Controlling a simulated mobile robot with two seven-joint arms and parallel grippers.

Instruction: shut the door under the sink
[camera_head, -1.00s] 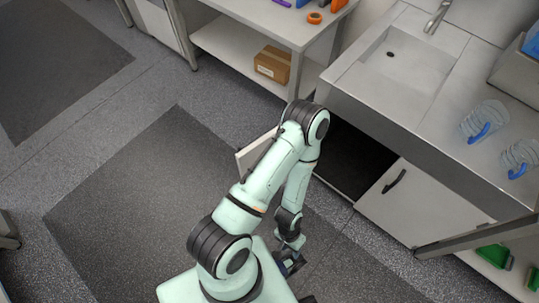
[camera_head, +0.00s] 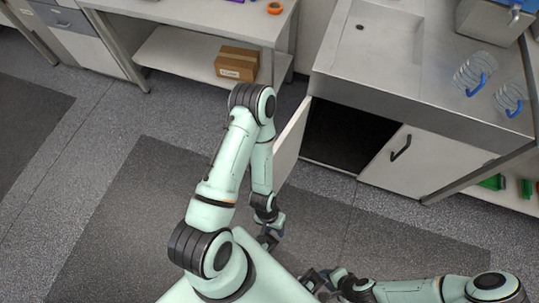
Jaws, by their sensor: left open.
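The sink cabinet's left door (camera_head: 292,140) is a pale panel standing open, swung out from the cabinet's left side. The dark inside of the cabinet (camera_head: 345,135) shows beside it. My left arm covers part of the door. My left gripper (camera_head: 268,241) is open and low, near the door's free lower end; I cannot tell whether it touches the door. My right gripper (camera_head: 313,281) is at the bottom middle, away from the cabinet. Its fingers are too small and dark to tell open from shut.
The sink counter (camera_head: 375,85) has a basin. The right cabinet door (camera_head: 425,160), with a black handle, is shut. A workbench with a cardboard box (camera_head: 237,64) on its lower shelf stands left of the sink. Grey floor in front of the right door is clear.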

